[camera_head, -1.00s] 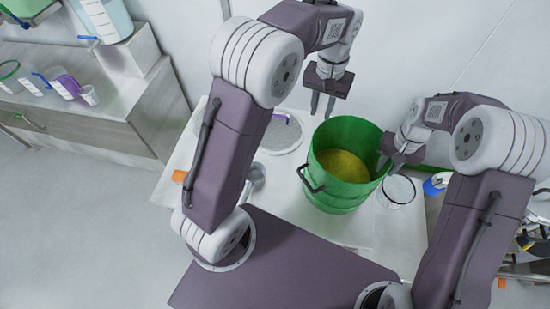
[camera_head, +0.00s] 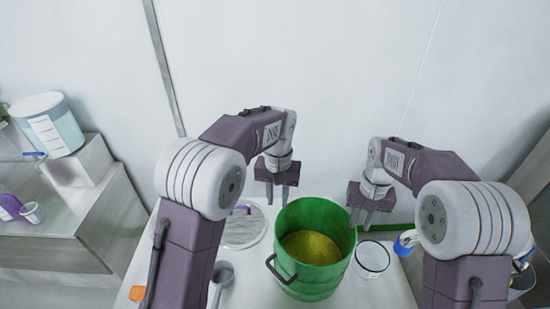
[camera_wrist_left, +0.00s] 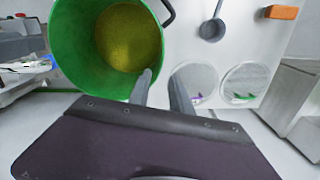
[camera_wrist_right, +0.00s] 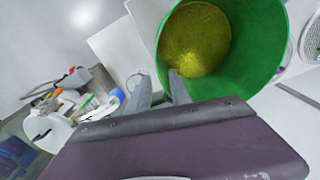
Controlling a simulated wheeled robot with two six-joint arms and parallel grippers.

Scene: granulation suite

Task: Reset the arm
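My left gripper (camera_head: 277,200) hangs fingers-down behind the left rim of a green bucket (camera_head: 284,240). Its two fingers stand apart with nothing between them, as its wrist view (camera_wrist_left: 162,88) shows. My right gripper (camera_head: 361,224) hangs fingers-down by the bucket's right rim. Its fingers are also apart and empty in the right wrist view (camera_wrist_right: 160,88). Both arms are bent in a similar, roughly mirrored pose. The bucket holds yellow granular material (camera_head: 310,248).
On the white table (camera_head: 255,290) are a round sieve-like disc (camera_head: 240,230), a grey scoop (camera_head: 223,274), an orange block (camera_head: 137,293) and a clear round dish (camera_head: 372,259). A side bench at left carries a blue-filled container (camera_head: 50,130). The wall is behind.

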